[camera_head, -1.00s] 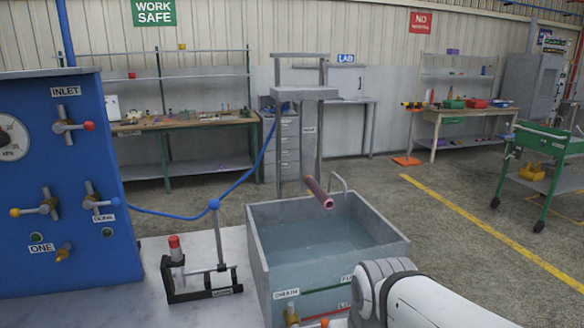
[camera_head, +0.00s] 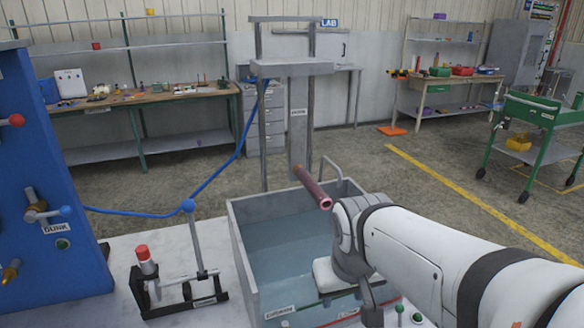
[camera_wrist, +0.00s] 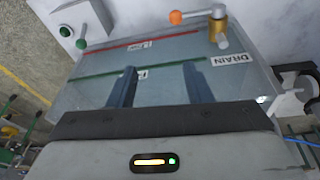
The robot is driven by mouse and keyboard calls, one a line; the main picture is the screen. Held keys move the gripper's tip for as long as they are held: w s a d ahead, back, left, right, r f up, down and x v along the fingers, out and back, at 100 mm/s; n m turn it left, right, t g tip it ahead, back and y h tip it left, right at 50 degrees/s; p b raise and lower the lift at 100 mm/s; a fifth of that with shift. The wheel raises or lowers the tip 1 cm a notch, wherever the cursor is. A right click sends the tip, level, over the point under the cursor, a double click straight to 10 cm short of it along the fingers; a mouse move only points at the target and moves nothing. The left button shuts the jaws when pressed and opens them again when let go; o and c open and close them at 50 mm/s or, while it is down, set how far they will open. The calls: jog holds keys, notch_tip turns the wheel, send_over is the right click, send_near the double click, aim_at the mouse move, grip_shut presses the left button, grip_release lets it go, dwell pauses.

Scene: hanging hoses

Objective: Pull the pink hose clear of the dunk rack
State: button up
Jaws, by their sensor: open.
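The pink hose (camera_head: 312,187) sticks out from the dunk rack (camera_head: 291,68), slanting down towards me over the tank, with its open end lowest. The rack is a grey metal frame standing behind the water tank (camera_head: 241,253). My arm reaches in from the lower right of the head view, and its wrist is just right of and below the hose end. My gripper shows in the wrist view (camera_wrist: 158,88) with its two dark fingers apart and nothing between them. It faces the tank's labelled front wall. The hose is not in the wrist view.
A blue hose (camera_head: 160,214) runs from the blue panel (camera_head: 45,190) up to the rack's left side. A red-topped lever stand (camera_head: 150,275) stands on the white bench left of the tank. The drain valve (camera_wrist: 218,27) shows in the wrist view. Open floor lies right of the tank.

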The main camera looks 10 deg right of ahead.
jog(key=n+t+h+p, duration=0.2)
jog(key=p, duration=0.3)
send_near(327, 200)
notch_tip(327, 200, down, 2)
jog(key=x, duration=0.8)
jog(key=shift+w+d+r, duration=0.15)
jog(key=shift+w+r, duration=0.1)
jog(key=shift+w, duration=0.1)
jog(key=shift+c, duration=0.4)
jog(key=c, duration=0.9)
jog(key=shift+s, duration=0.15)
jog(key=shift+s, duration=0.2)
jog(key=shift+s+d, duration=0.15)
jog(key=shift+s, duration=0.25)
